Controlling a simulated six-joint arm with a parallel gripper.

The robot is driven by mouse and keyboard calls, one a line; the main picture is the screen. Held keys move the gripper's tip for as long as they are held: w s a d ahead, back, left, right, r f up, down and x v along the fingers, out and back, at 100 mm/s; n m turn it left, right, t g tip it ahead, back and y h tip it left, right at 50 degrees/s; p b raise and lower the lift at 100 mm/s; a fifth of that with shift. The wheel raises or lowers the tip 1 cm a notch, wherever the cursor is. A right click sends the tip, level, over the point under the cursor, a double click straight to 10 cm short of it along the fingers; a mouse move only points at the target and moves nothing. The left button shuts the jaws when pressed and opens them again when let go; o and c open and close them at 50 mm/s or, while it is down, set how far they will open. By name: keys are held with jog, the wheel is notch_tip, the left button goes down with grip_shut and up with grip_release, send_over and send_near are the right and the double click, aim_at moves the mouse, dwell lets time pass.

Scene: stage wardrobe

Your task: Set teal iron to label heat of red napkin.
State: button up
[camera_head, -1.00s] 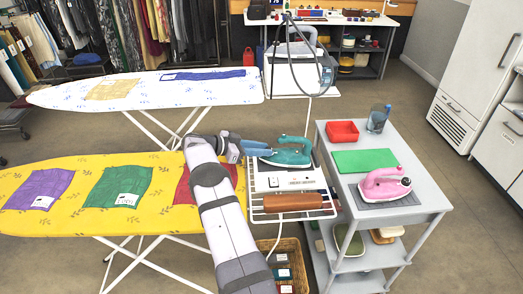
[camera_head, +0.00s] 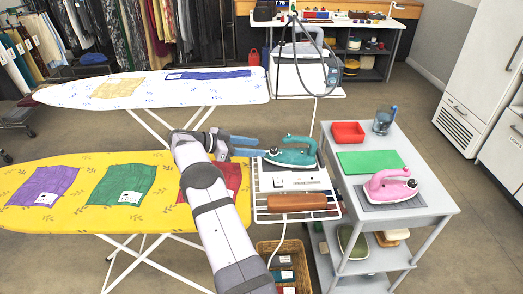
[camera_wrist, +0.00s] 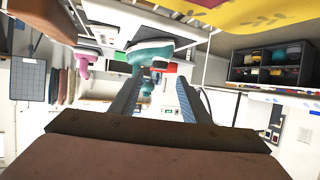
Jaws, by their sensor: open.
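The teal iron (camera_head: 291,152) stands on the white wire rack at the right end of the yellow ironing board. It also shows in the wrist view (camera_wrist: 150,52), beyond my fingertips. My gripper (camera_head: 247,147) is open, just left of the iron, with its fingers pointing at it and apart from it as far as I can see. In the wrist view my gripper's two fingers (camera_wrist: 158,95) have a gap between them. The red napkin (camera_head: 226,178) lies on the yellow board, partly hidden by my arm; its label is not visible.
A green napkin (camera_head: 124,184) and a purple napkin (camera_head: 44,186) lie on the yellow board (camera_head: 85,213). A brown roll (camera_head: 297,202) lies on the rack (camera_head: 262,213).

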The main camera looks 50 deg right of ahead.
jog(key=shift+v, duration=1)
jog(key=shift+r, duration=0.1)
